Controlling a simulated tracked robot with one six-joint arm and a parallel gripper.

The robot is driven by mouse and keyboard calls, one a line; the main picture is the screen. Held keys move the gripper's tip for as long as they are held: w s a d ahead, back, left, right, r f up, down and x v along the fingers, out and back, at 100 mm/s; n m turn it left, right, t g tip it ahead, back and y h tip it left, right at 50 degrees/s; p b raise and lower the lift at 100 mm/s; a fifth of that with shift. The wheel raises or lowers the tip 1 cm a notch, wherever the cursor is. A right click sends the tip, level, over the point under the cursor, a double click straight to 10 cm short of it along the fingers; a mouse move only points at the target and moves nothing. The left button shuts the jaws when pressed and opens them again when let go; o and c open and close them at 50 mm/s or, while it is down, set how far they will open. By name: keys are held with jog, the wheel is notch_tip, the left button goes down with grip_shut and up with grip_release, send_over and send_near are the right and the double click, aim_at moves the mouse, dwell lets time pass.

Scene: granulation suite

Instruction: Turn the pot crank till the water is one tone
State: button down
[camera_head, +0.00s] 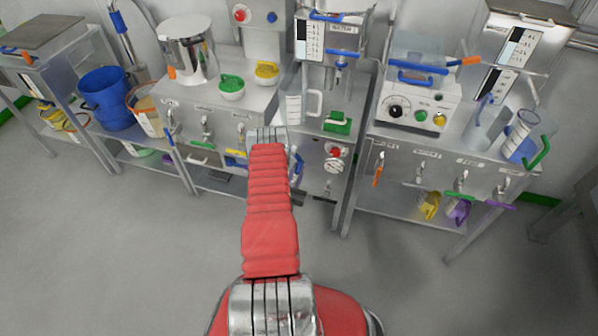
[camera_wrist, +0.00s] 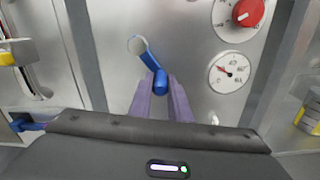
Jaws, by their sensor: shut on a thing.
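A blue crank arm (camera_wrist: 147,57) with a pale round hub comes out of a metal front panel in the wrist view. It slopes down and right from the hub to its blue grip (camera_wrist: 160,82). My gripper (camera_wrist: 160,92) is shut on that grip, its two grey-purple fingers on either side. In the head view a blue part that looks like the crank (camera_head: 297,166) shows just right of my red arm, which hides the fingertips. No water shows clearly enough in either view to tell its tone.
Right of the crank are a red knob (camera_wrist: 247,12) and a round gauge (camera_wrist: 229,73). Above stand a clear jug (camera_head: 301,105) and a green block (camera_head: 337,122). Benches with taps flank the unit, a blue bucket (camera_head: 108,98) at left. The floor (camera_head: 120,260) in front is clear.

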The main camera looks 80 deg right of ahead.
jog(key=shift+s+a+f, duration=0.2)
jog(key=shift+f, duration=0.1)
jog(key=c, duration=1.9)
grip_release()
jog(key=shift+c, duration=0.2)
jog(key=o, duration=0.3)
jog(key=shift+w+d+r, duration=0.15)
jog(key=shift+r, duration=0.05)
jog(key=a, duration=1.3)
jog(key=shift+w+a, duration=0.2)
jog(key=shift+a, duration=0.2)
